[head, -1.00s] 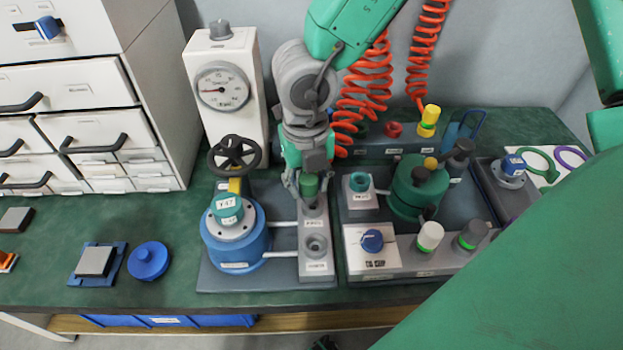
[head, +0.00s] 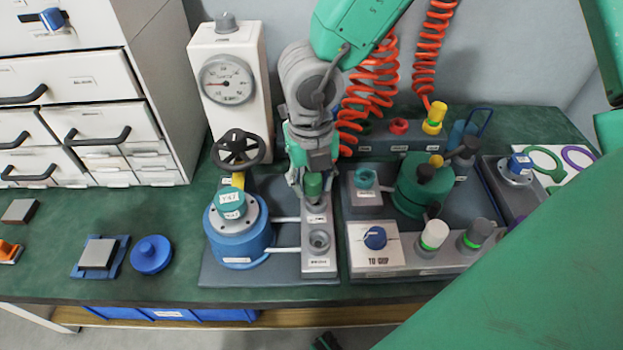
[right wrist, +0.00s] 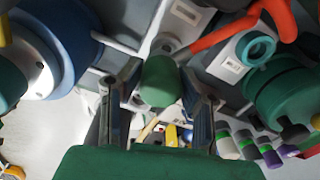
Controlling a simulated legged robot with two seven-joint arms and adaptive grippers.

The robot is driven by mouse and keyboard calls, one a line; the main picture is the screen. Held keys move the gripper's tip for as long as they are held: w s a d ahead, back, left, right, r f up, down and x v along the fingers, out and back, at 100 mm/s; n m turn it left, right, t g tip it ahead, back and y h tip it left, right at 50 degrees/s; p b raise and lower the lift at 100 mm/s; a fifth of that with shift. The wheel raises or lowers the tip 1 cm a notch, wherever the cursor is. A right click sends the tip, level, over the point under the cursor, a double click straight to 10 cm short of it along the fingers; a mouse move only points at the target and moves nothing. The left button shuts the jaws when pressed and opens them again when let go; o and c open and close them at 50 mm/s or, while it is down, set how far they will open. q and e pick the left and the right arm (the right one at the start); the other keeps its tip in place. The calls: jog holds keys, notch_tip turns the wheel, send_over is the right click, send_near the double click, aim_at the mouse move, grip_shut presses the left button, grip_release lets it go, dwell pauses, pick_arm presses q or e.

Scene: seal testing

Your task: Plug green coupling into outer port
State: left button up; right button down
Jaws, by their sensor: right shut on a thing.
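The green coupling (head: 314,184) is upright between the fingers of my right gripper (head: 312,188), which is shut on it. It stands over the far end of a grey port block, at or just above the far port (head: 316,208); I cannot tell whether it is seated. The near port (head: 319,240) on the same block is an open, empty round socket. In the right wrist view, the green coupling (right wrist: 160,82) sits between the two fingers of the right gripper (right wrist: 160,100). My left gripper is not in view.
A blue vessel (head: 240,243) with pipes to the block stands at left, with a black handwheel (head: 238,150) behind it. A white gauge box (head: 229,85) is at the back. A teal socket (head: 365,178) and a green drum (head: 422,190) are at right. Red coiled hoses (head: 365,100) hang behind.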

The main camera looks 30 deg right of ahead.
jog(key=shift+d+f, duration=0.1)
jog(key=shift+f, duration=0.4)
jog(key=shift+f+b, duration=0.4)
jog(key=shift+f, duration=0.1)
jog(key=c, duration=1.1)
grip_release()
jog(key=shift+o, duration=0.2)
jog(key=shift+a, duration=0.2)
notch_tip(320, 180, up, 12)
jog(key=shift+w+a, duration=0.1)
jog(key=shift+a, duration=0.05)
